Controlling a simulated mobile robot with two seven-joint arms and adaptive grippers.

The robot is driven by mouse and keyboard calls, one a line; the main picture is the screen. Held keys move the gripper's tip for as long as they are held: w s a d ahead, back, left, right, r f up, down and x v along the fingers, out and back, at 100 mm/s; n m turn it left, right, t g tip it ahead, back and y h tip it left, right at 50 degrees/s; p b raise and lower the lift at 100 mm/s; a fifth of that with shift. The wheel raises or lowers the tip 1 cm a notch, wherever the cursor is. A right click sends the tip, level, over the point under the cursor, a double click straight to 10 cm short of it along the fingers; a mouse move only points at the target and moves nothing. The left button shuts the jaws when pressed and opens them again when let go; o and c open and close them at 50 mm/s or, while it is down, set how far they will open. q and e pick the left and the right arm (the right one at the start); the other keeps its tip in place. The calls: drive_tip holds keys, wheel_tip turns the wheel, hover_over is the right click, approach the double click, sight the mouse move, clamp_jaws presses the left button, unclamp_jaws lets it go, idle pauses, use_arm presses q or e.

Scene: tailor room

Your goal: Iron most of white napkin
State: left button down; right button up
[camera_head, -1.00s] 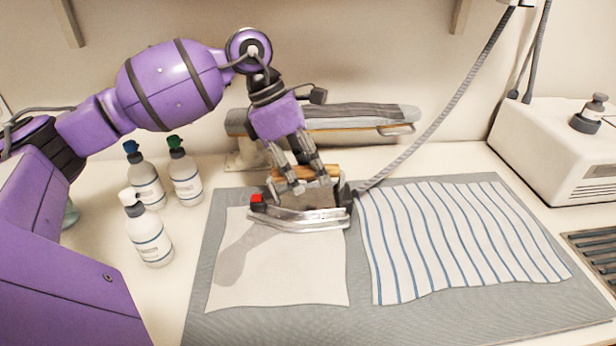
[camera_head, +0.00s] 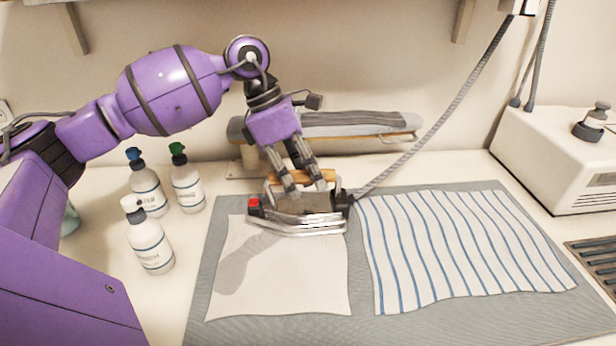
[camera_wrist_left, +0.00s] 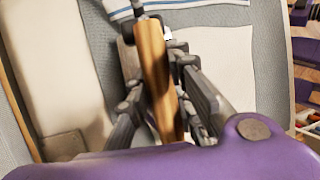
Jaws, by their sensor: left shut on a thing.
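The white napkin (camera_head: 290,285) lies flat on the left part of the grey ironing mat (camera_head: 385,325); it also shows in the left wrist view (camera_wrist_left: 225,75). An iron (camera_head: 300,224) with a wooden handle (camera_wrist_left: 154,75) is over the napkin's far edge and covers part of it. A grey shadow falls on the napkin's left side. My left gripper (camera_head: 305,186) is shut on the iron's handle from above. I cannot tell whether the iron's sole touches the cloth. My right gripper is not in view.
A blue-striped cloth (camera_head: 460,245) lies just right of the napkin. Several white bottles (camera_head: 150,245) stand left of the mat. A small ironing board (camera_head: 350,125) is behind. The iron's hose (camera_head: 440,120) runs up right, near a white machine (camera_head: 555,160).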

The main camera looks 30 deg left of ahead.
sight(272, 178)
use_arm(q)
drive_tip(key=shift+s+a+r+p, duration=0.1)
drive_tip(key=shift+s+a+p, duration=0.05)
drive_tip(key=shift+s+a, duration=0.5)
drive_tip(key=shift+s+a+r+p, duration=0.15)
drive_tip(key=shift+s+a, duration=0.3)
drive_tip(key=shift+a, duration=0.35)
drive_tip(key=shift+s+a+f+p, duration=0.15)
drive_tip(key=shift+s+a+p, duration=0.55)
drive_tip(key=shift+a, duration=0.3)
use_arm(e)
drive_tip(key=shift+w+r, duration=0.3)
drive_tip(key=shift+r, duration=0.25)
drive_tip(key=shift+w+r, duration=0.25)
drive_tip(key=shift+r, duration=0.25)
use_arm(q)
drive_tip(key=shift+s+d, duration=0.1)
drive_tip(key=shift+s, duration=0.05)
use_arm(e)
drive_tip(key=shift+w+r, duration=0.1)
